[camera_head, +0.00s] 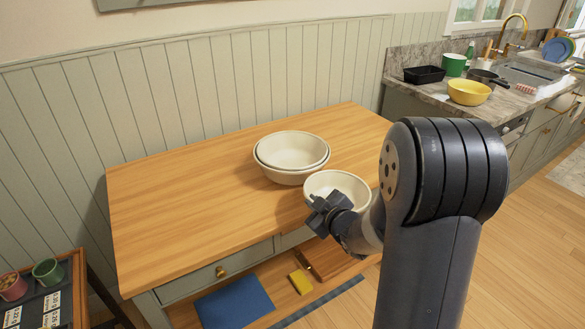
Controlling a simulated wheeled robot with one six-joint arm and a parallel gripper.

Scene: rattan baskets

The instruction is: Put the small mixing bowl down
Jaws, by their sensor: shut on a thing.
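The small mixing bowl (338,184) is white and round, at the right front part of the wooden table. My gripper (318,205) is shut on its near left rim. The bowl looks roughly level, and I cannot tell whether its base touches the table, as my gripper and arm hide its near side. Just behind it and to the left, two larger cream bowls (292,150) are nested together on the table.
The wooden table (180,200) is clear on its left half. Below it, a blue item (235,303) and a yellow item (300,281) lie on a shelf. A counter (432,90) with a yellow bowl (468,92) stands at the back right. A tray stand with pots (48,271) is at the lower left.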

